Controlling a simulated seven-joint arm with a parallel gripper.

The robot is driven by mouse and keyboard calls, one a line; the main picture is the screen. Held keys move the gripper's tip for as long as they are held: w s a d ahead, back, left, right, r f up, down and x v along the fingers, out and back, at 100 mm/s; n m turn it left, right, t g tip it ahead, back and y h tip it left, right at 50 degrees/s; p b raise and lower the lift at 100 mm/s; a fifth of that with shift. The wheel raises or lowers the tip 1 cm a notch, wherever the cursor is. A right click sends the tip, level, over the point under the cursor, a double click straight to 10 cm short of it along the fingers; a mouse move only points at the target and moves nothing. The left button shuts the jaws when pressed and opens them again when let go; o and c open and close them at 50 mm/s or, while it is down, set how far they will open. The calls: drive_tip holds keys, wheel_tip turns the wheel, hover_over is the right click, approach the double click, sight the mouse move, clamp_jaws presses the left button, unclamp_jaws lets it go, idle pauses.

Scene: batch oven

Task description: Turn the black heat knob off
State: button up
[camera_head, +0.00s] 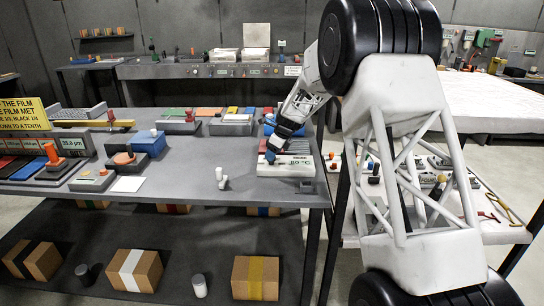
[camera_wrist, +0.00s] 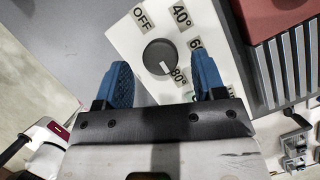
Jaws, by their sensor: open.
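The black heat knob (camera_wrist: 159,57) is a round dial on a white panel (camera_wrist: 128,38) in the wrist view. The panel is marked OFF, 40°, a partly hidden 60 and 80°. A small white mark on the knob lies on its lower right, toward 80°. My gripper (camera_wrist: 163,79) is open, with one blue finger on each side just below the knob in the picture; I cannot tell whether they touch it. In the head view my gripper (camera_head: 270,155) is over the white box (camera_head: 292,170) at the table's right end, and the knob is hidden.
A red block with grey fins (camera_wrist: 285,45) stands right of the panel in the wrist view. In the head view a small white upright piece (camera_head: 221,178) stands left of the box. The grey table (camera_head: 195,185) has bare room to the left.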

drive_tip(key=shift+x, duration=1)
drive_tip(key=c, duration=0.9)
